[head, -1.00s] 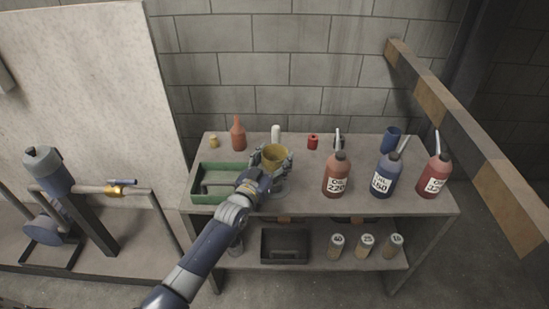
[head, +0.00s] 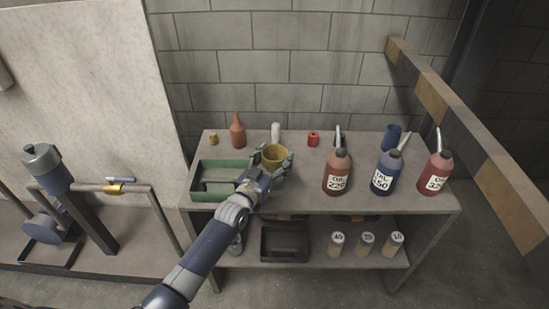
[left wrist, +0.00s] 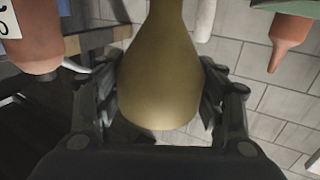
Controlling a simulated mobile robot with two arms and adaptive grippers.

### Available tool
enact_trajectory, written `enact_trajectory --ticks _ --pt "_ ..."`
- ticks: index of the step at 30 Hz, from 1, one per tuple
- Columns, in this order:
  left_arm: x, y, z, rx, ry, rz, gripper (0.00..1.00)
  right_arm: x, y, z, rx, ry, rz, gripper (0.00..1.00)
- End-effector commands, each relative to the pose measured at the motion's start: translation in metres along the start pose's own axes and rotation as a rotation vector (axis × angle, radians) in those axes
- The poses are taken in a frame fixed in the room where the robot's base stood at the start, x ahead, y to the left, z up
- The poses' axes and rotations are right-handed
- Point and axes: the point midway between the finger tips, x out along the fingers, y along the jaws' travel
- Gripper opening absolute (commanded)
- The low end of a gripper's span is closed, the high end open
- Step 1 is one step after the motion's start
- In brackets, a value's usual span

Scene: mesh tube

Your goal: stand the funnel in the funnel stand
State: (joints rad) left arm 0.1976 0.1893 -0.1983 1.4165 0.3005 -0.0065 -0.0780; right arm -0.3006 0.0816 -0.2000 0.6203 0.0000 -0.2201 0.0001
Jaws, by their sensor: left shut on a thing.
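The yellow funnel (head: 275,154) is upright over the table's middle, wide mouth up. My left gripper (head: 272,160) is shut on it. In the left wrist view the funnel (left wrist: 160,75) fills the space between my two fingers (left wrist: 162,100), one on each side. A grey shape (head: 280,183) shows just below the gripper. It may be the funnel stand, but the hand and arm hide most of it. I cannot tell whether the funnel touches it. My right gripper is in neither view.
A green tray (head: 196,181) is left of the hand, with an orange bottle (head: 238,132) behind it. Red (head: 337,173) and blue (head: 386,175) oil bottles stand to the right. A white bottle (head: 276,132) and a red can (head: 313,138) stand behind.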

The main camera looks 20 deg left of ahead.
Motion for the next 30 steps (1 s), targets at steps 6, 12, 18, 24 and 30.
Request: enact_trajectory --ticks 6,12,18,24,30 --pt "0.000 0.000 0.003 0.000 0.001 0.000 0.39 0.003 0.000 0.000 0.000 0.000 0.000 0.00" --pt "0.000 0.000 0.005 0.000 0.001 0.000 0.39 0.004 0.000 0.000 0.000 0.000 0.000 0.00" --pt "0.000 0.000 0.007 0.000 0.001 0.000 0.39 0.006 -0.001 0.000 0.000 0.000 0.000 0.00" --pt "0.000 0.000 0.010 0.001 0.001 0.000 0.39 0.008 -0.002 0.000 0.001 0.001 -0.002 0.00" --pt "0.000 0.000 0.012 0.001 0.001 0.000 0.39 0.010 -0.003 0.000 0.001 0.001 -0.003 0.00"
